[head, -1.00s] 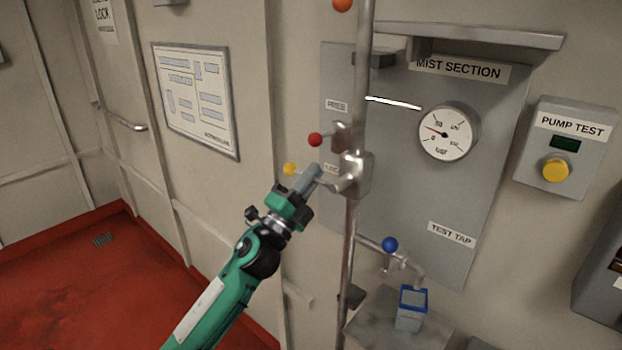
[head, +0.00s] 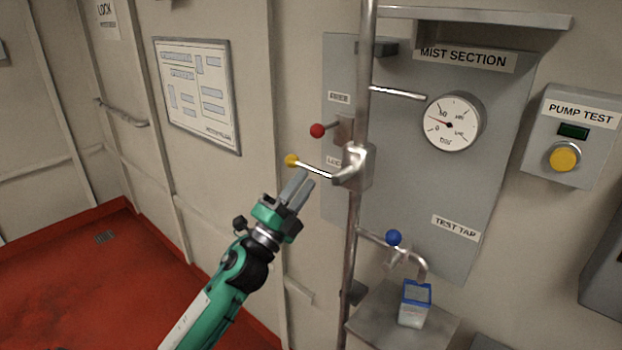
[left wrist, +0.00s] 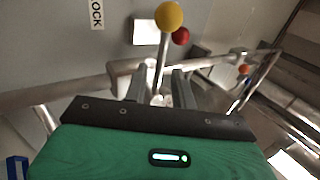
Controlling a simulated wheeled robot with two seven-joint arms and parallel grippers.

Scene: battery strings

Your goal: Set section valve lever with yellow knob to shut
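The section valve lever (head: 315,170) is a thin metal rod that ends in a yellow knob (head: 291,161). It points left and slightly up from the valve body (head: 357,168) on the vertical pipe. My left gripper (head: 303,178) is just below the lever in the head view, with its two fingers apart and nothing held. In the left wrist view, the yellow knob (left wrist: 169,16) shows beyond the fingertips (left wrist: 158,82), and the rod runs down into the gap between them. I cannot tell whether a finger touches the rod. My right gripper is not in view.
A red knob (head: 317,130) sits just above the lever. A blue-knobbed test tap (head: 393,238) is lower right, over a blue-rimmed container (head: 414,303) on a shelf. A gauge (head: 453,121) and a yellow pump test button (head: 565,156) are right. The space left of the lever is free.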

